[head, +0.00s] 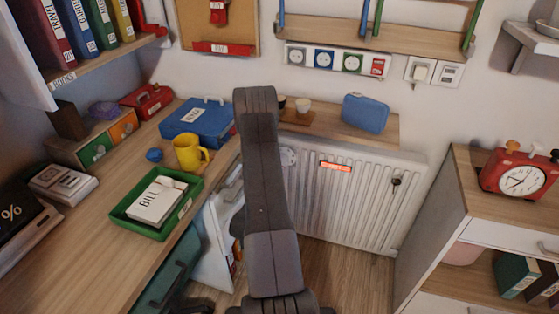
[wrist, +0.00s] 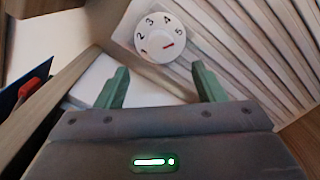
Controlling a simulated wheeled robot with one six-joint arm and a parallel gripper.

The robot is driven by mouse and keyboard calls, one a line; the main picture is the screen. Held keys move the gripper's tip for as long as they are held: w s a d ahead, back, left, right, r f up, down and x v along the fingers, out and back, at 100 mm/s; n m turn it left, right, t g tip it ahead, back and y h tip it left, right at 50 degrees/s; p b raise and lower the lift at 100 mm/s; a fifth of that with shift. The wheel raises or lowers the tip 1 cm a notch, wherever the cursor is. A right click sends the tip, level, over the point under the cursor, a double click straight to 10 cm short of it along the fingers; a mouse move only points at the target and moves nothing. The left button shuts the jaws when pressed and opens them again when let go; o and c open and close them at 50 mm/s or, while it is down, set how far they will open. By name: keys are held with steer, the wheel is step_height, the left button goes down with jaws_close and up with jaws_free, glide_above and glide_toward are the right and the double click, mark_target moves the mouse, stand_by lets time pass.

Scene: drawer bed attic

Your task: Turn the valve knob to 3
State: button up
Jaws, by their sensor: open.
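The valve knob (wrist: 160,38) is a round white dial with numbers 1 to 5 around its face in the wrist view. A small red mark sits right of the dial's middle, below the 5 and away from the 3. The fingertips appear below the knob in the wrist view, with no clear contact. The gripper is hidden behind my arm in the head view.
A wooden shelf (head: 335,131) above the radiator holds a blue pouch (head: 366,112) and small cups. The desk (head: 90,214) with a green tray (head: 127,222) and yellow mug (head: 188,152) stands left. A cabinet (head: 445,215) stands right. Floor shows before the radiator.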

steer(key=x, duration=1.1)
steer(key=c, duration=1)
